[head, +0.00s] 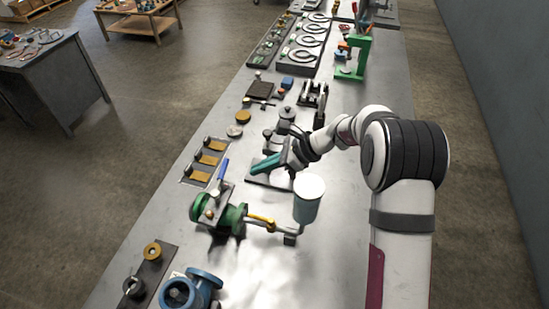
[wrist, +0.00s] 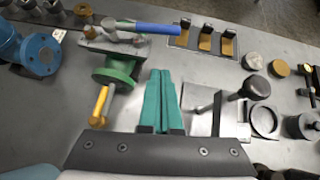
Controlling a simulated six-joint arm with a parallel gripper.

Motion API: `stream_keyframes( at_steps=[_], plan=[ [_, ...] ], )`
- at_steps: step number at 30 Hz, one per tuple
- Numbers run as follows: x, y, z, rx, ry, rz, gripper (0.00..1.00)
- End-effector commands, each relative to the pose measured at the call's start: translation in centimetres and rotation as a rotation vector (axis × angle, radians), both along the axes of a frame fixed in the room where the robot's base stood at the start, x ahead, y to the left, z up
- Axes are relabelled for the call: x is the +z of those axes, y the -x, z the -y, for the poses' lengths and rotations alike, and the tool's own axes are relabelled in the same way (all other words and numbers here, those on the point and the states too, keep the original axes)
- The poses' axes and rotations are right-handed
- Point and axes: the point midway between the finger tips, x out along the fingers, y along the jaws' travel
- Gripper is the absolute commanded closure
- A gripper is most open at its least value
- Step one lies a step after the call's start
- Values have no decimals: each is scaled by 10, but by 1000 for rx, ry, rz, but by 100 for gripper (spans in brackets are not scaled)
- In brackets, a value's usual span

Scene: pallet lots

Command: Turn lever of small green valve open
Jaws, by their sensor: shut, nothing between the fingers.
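A green valve (head: 242,215) with round flanges stands on the bench, left of and nearer than my gripper in the head view. A lever with a blue handle (head: 221,172) lies across its top; the handle also shows in the wrist view (wrist: 158,28). My gripper (head: 255,169) has teal fingers, shut and empty, above the bench. In the wrist view the fingertips (wrist: 160,72) are right of the green flange, apart from both levers.
A blue valve (head: 190,288) is at the near end. A plate with yellow switches (head: 208,160) lies left. Knobs and a black-handled part (wrist: 256,88) crowd the right in the wrist view.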

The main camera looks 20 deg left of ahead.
Motion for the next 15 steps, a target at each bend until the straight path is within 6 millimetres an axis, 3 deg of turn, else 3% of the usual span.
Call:
stream_keyframes(
  at_steps=[3, 7, 15],
  plan=[
    [-13, 3, -19, 3, 0, 1, 100],
    [-7, 6, -40, 4, 0, 3, 100],
    [-3, 7, -54, 2, -1, 4, 100]
  ],
)
